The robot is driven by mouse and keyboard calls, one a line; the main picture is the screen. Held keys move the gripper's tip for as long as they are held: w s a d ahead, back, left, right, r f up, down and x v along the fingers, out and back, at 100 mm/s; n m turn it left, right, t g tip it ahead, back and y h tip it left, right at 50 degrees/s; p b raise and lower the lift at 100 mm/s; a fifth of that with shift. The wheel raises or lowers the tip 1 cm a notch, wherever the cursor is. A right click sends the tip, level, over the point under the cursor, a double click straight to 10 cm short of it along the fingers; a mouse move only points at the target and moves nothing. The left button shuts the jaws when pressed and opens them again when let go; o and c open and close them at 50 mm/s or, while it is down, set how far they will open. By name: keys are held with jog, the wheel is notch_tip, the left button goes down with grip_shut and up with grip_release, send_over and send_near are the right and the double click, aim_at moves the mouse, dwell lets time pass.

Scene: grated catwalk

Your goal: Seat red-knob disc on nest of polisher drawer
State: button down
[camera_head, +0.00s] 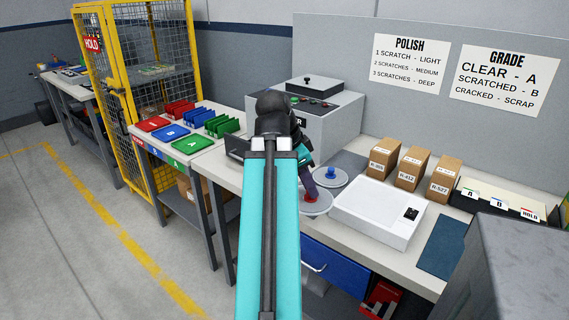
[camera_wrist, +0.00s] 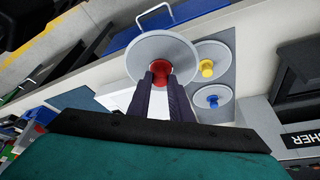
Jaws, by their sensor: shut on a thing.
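My gripper (camera_head: 309,194) is shut on the red knob of a grey disc (camera_head: 322,206). In the wrist view the fingers (camera_wrist: 161,76) close on the red knob, and the disc (camera_wrist: 150,48) looks larger than the other discs and overlaps the table's front edge. It appears raised, but the height is unclear. The polisher (camera_head: 340,118) is the grey machine behind my arm; its lettered front shows in part in the wrist view (camera_wrist: 302,138). A dark part (camera_head: 238,148), perhaps its drawer, shows left of my arm. The nest is hidden.
A blue-knob disc (camera_head: 330,177) and a yellow-knob disc (camera_wrist: 212,62) lie on a grey mat beside the held disc. A white box (camera_head: 375,213) stands to the right. Cartons (camera_head: 383,158) stand behind it. Coloured trays (camera_head: 188,142) are at left.

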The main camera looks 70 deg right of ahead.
jog(key=w+a+f+n+t, duration=0.15)
jog(key=w+a+n, duration=0.35)
jog(key=w, duration=0.7)
jog(key=w+a+f+n+t+h, duration=0.15)
jog(key=w+a+n, duration=0.35)
jog(key=w, duration=0.7)
jog(key=w+a+f+n+t, duration=0.15)
jog(key=w+a+n, duration=0.3)
jog(key=w, duration=0.75)
jog(key=w+a+f+n+t+y, duration=0.1)
jog(key=w+a+n, duration=0.3)
jog(key=a, duration=0.7)
jog(key=w+a+f+n+t+y, duration=0.1)
jog(key=w+a+n, duration=0.3)
jog(key=w+a, duration=0.4)
jog(key=w+a+n+t+y, duration=0.1)
jog(key=w+a+n, duration=0.4)
jog(key=a, duration=1)
jog(key=shift+w+a+f+y, duration=0.35)
jog(key=shift+w+f+y, duration=0.1)
jog(key=shift+y, duration=0.3)
